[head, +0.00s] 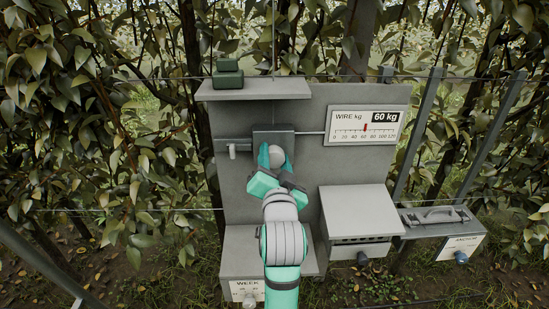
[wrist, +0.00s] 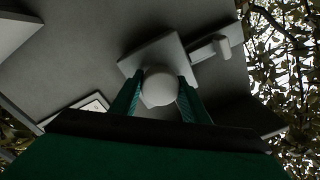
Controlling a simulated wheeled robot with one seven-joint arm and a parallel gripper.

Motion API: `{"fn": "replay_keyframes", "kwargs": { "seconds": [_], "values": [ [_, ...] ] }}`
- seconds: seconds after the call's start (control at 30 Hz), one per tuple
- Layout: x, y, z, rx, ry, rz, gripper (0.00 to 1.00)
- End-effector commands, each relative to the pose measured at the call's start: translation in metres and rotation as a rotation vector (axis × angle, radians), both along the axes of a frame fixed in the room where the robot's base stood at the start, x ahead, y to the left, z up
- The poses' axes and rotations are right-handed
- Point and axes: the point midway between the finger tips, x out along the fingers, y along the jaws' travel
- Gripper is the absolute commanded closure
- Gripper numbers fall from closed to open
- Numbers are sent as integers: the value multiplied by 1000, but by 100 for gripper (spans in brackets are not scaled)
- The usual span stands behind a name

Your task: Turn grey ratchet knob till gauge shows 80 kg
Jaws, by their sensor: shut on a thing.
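The grey ratchet knob (head: 277,156) sits on a square plate (head: 281,138) in the middle of the upright grey panel. My gripper (head: 276,160) reaches up from below and is shut on the knob, one finger on each side. In the wrist view the round knob (wrist: 159,87) shows between the two green fingers (wrist: 159,98), with the plate behind it. The gauge (head: 366,126), labelled WIRE kg, is at the panel's upper right. Its red pointer stands near 60 and its readout says 60 kg.
A small lever (head: 234,148) juts out left of the plate. A dark green block (head: 228,75) stands on the top ledge. A grey box (head: 360,212) with a sloped lid sits right of my arm. An ANCHOR box (head: 438,222) is farther right. Foliage surrounds the panel.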

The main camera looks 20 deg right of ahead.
Motion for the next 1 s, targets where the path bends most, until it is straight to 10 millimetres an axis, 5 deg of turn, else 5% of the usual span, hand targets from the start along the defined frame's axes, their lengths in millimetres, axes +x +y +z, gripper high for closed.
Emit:
{"fn": "replay_keyframes", "kwargs": {
  "seconds": [0.5,1.0],
  "values": [
    [1,3,-1,422,-119,6,81],
    [0,1,-1,586,-167,3,81]
  ]
}}
